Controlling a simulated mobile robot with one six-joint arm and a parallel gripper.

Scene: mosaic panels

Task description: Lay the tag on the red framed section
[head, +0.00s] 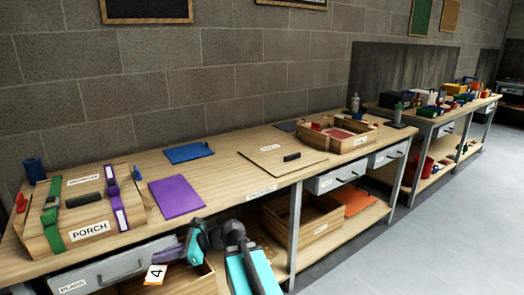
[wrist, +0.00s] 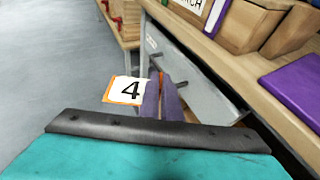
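The tag (head: 155,274) is a small white card with an orange edge and a black "4". It also shows in the wrist view (wrist: 126,91), left of my fingers. My gripper (wrist: 164,80) has two purple fingers close together, with the tag's edge at them; it appears shut on the tag. In the head view my gripper (head: 172,252) is at the bench's front edge, low beside a grey drawer. A wooden tray (head: 312,141) with a red area (head: 340,133) inside stands farther right on the bench; I cannot tell surely whether this is the red framed section.
The grey drawer (head: 110,268) sticks out below the bench top. A purple mat (head: 176,196), a blue mat (head: 188,152) and a wooden board (head: 285,160) lie on the bench. A strapped box marked PORCH (head: 88,229) stands at left. Bare wood lies between them.

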